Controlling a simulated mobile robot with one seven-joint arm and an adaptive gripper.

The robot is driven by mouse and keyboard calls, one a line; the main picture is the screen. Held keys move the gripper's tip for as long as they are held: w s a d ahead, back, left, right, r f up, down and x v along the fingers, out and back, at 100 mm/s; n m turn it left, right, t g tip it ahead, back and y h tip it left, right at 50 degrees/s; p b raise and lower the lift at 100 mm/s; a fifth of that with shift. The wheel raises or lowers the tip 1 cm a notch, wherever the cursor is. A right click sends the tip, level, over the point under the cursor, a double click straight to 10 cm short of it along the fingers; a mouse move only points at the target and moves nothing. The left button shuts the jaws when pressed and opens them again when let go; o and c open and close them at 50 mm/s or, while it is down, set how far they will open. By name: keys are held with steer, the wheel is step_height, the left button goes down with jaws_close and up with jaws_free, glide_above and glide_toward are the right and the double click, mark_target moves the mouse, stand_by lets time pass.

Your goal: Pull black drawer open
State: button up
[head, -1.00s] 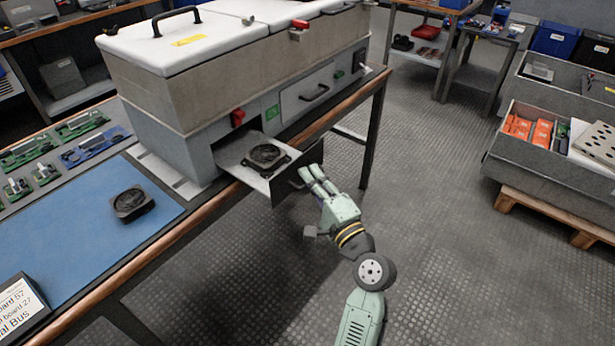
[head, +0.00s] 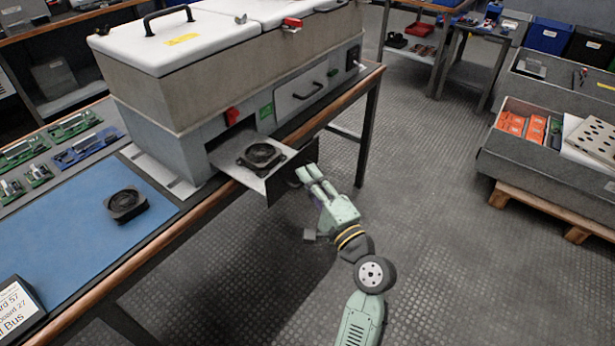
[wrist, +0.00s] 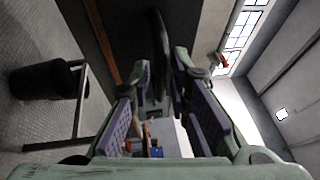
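The black drawer (head: 290,180) is pulled out from the lower front of the grey machine. Its dark front panel stands clear of the housing, and its pale tray (head: 236,166) lies exposed with a black fan (head: 261,156) on it. My gripper (head: 303,175) is at the outer side of the front panel. In the wrist view, my gripper's two purple-padded fingers (wrist: 161,72) stand on either side of a dark, narrow upright part, apparently the drawer handle (wrist: 160,45), and appear closed on it. The handle is mostly hidden in the head view.
The machine (head: 230,80) stands on a wood-edged workbench. A second black fan (head: 127,204) lies on the blue mat (head: 75,255), near several circuit boards. A grey bin (head: 540,165) on a pallet stands at the right. The floor (head: 440,220) between is clear.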

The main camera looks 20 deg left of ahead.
steer(key=v, duration=0.6)
steer(key=shift+s+d, duration=0.15)
steer(key=shift+d, duration=0.05)
